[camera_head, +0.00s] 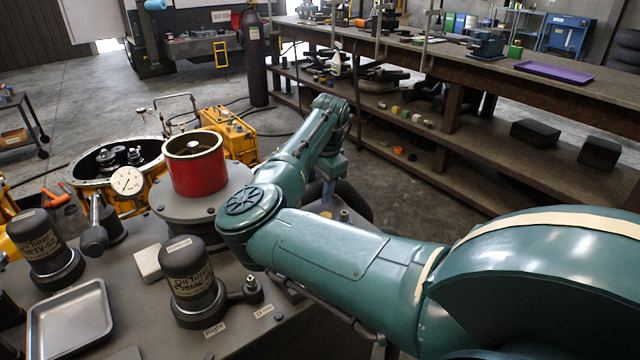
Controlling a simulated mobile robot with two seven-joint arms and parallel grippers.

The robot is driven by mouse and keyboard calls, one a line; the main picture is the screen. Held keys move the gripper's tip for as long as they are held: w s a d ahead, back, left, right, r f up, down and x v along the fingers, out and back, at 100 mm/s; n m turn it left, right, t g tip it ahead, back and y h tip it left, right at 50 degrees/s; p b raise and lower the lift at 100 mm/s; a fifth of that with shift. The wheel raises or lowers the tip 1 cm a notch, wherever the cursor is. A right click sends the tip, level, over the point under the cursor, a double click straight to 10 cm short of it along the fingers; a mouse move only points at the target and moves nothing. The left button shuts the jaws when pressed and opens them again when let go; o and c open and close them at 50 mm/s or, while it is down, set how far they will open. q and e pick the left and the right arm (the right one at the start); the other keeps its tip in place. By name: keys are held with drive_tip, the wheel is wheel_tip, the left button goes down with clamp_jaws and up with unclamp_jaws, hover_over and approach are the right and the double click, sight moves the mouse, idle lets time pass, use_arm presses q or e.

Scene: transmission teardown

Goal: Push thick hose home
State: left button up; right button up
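My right arm comes in from the right and crosses the middle of the view. Its gripper (326,188) points down behind the forearm, beyond the table's far edge. Its fingertips are mostly hidden by the arm, so I cannot tell whether it is open or shut. A thick dark hose (356,203) curves just beside and behind the gripper. Its ends are hidden, and I cannot tell whether the gripper touches it or how it is seated. My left gripper is not in view.
A red cylinder (195,168) stands on a grey flange on the table. Two black capped units (190,272) (43,248), a metal tray (70,322) and a dial gauge (127,181) are nearby. A yellow machine (226,132) stands behind. A long workbench (450,78) runs along the right.

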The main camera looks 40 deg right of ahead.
drive_tip(key=shift+d, duration=0.15)
drive_tip(key=shift+r, duration=0.35)
wheel_tip(320, 180, up, 12)
drive_tip(key=s, duration=0.2)
drive_tip(key=shift+s+a+r, duration=0.15)
drive_tip(key=shift+s+a, duration=0.05)
drive_tip(key=shift+s, duration=0.1)
